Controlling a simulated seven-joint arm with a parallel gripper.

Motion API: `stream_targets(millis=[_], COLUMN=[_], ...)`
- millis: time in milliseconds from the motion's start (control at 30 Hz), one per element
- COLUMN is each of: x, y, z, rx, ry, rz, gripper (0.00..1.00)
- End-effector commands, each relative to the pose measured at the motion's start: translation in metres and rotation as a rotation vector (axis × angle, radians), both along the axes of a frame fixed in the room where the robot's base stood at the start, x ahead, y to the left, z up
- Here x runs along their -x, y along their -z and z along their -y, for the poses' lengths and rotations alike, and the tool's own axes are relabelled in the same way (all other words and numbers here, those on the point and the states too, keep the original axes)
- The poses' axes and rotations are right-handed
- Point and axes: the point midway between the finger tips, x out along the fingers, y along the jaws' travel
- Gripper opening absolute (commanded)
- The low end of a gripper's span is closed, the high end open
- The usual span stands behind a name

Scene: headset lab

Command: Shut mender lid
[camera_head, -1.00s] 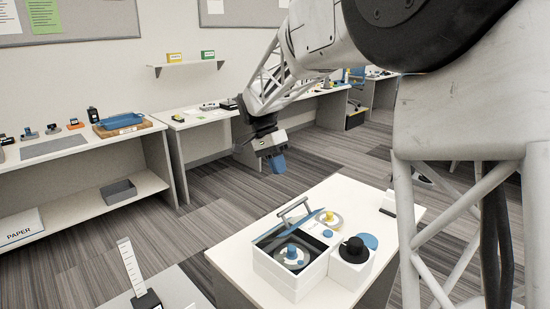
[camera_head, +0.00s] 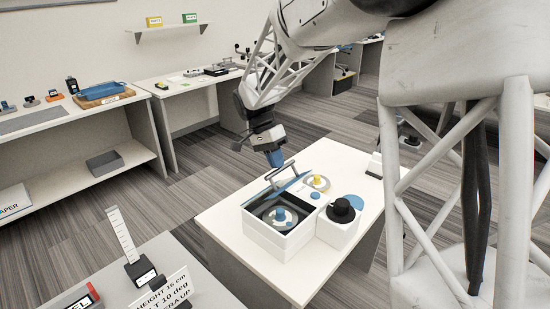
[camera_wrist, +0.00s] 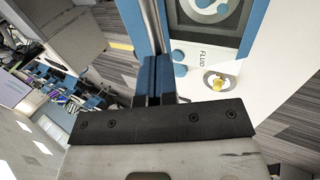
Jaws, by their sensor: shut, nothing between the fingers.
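The mender is a white box (camera_head: 282,240) on a white table, with a round grey part and blue knob (camera_head: 280,215) inside its dark opening. Its blue lid (camera_head: 292,183) stands raised and tilted at the back edge, with a grey bar handle (camera_head: 282,173) on it. My gripper (camera_head: 275,160) has blue fingers, is shut and empty, and is just above and behind the handle; I cannot tell whether it touches. In the wrist view the shut fingers (camera_wrist: 155,75) point toward the lid's blue edge, with the box's opening (camera_wrist: 208,12) beyond to the right.
Right of the mender is a white block with a black knob (camera_head: 341,209). A yellow-knobbed disc (camera_head: 318,182) lies behind it. A height gauge (camera_head: 122,236) and a sign (camera_head: 163,292) stand on the near table. Open floor lies left of the mender table (camera_head: 225,215).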

Motion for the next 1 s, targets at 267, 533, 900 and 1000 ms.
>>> stream_targets(millis=[267, 533, 900, 1000], x=[0.0, 0.005, 0.02, 0.025], y=[0.0, 0.002, 0.015, 0.02], z=[0.0, 0.005, 0.02, 0.025], rx=[-0.001, -0.024, -0.117, -0.151], ry=[0.0, 0.001, 0.002, 0.002], rz=[0.001, 0.024, 0.117, 0.152], gripper=[0.0, 0.0, 0.0, 0.0])
